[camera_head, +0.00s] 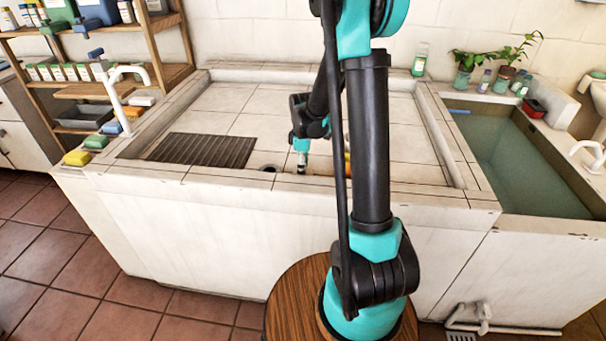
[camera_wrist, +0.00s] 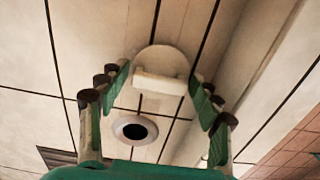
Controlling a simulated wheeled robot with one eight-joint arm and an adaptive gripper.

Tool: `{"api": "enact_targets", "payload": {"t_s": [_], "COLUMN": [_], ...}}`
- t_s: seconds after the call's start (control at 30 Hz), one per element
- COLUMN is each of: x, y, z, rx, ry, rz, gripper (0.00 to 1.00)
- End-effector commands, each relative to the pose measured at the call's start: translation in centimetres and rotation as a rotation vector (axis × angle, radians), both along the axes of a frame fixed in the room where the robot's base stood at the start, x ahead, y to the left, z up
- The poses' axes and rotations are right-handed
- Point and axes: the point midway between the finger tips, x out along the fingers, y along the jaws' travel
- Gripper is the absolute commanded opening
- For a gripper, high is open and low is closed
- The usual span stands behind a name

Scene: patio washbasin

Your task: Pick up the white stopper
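The white stopper (camera_wrist: 160,62) shows in the wrist view as a pale disc with a raised white bar across it, on the tiled basin floor. My gripper (camera_wrist: 159,74) is open, with one green finger on each side of the stopper. I cannot tell whether either fingertip touches it. In the head view my gripper (camera_head: 302,164) points down, low over the basin floor near its front wall. The stopper cannot be made out clearly there, beneath and behind the gripper.
The round drain hole (camera_wrist: 135,131) lies close to the stopper; the head view also shows it (camera_head: 268,168), left of my gripper. A dark ribbed mat (camera_head: 203,149) lies farther left. The basin's front wall (camera_head: 215,181) runs close by. A water-filled trough (camera_head: 520,165) is at the right.

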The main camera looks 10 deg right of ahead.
Motion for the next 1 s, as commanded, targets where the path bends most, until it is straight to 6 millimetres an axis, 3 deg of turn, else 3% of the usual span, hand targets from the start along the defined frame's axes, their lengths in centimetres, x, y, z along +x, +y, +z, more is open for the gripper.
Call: {"api": "enact_targets", "payload": {"t_s": [0.03,0.2,0.67,0.87,1.0], "x": [0.0,0.0,0.0,-0.1,-0.1], "y": [0.0,0.0,0.0,0.0,0.0], "z": [0.0,0.0,1.1,4.3,8.2], "rx": [0.0,0.0,0.0,0.0,0.0], "ry": [0.0,0.0,0.0,0.0,0.0], "rz": [0.0,0.0,0.0,0.0,0.0], "gripper": [0.54,0.33,0.33,0.33,0.33]}}
